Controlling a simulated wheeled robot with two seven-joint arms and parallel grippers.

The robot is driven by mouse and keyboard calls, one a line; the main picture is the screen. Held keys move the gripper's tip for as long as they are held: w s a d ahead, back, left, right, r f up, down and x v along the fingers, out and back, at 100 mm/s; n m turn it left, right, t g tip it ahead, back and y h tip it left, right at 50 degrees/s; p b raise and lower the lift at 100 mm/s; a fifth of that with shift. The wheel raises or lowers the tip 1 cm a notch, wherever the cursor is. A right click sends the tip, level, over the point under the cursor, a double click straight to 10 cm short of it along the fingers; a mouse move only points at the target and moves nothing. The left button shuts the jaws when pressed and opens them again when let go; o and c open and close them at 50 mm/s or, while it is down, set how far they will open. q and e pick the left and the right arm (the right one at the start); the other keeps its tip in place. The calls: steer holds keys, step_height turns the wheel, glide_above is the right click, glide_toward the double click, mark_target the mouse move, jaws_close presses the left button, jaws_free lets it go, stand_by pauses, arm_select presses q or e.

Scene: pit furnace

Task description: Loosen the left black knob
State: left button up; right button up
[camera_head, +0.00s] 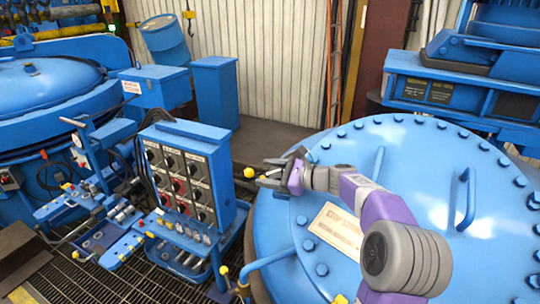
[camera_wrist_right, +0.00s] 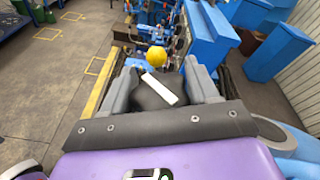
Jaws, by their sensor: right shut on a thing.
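The control panel (camera_head: 214,150) is a blue box with a grid of black knobs on its face. The left column of black knobs (camera_head: 150,155) is at the panel's left side, away from my right gripper. My right gripper (camera_head: 270,172) is to the right of the panel above the round blue lid's edge. In the right wrist view its two grey fingers (camera_wrist_right: 160,88) close around a short pale bar (camera_wrist_right: 162,89). A yellow ball (camera_head: 249,172) is just past the fingertips; it also shows in the right wrist view (camera_wrist_right: 156,56). I cannot tell if the bar and ball are joined. My left gripper is not in view.
A large round blue lid (camera_head: 425,165) with bolts and raised handles lies under my right arm. Levers and valves (camera_head: 110,215) crowd the panel's front left. A blue drum (camera_head: 165,38) and cabinet (camera_head: 215,90) stand behind.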

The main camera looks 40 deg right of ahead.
steer(key=n+g+y+p, duration=0.1)
steer(key=n+g+p, duration=0.1)
steer(key=p, duration=0.1)
steer(key=n+g+y+p, duration=0.2)
steer(key=p, duration=0.2)
steer(key=shift+s+a+r+g, duration=0.1)
steer(key=shift+s+a+g, duration=0.05)
steer(key=shift+g, duration=0.15)
steer(key=shift+f+n+g+y+p, duration=0.2)
steer(key=shift+n+g+y+p, duration=0.4)
steer(key=shift+g, duration=0.3)
steer(key=shift+s+a+f+n+g, duration=0.1)
steer(key=shift+s+n+g, duration=0.1)
steer(key=shift+n+g, duration=0.65)
steer(key=shift+g, duration=0.45)
steer(key=o, duration=1)
steer(key=shift+c, duration=0.2)
steer(key=shift+v, duration=3.8)
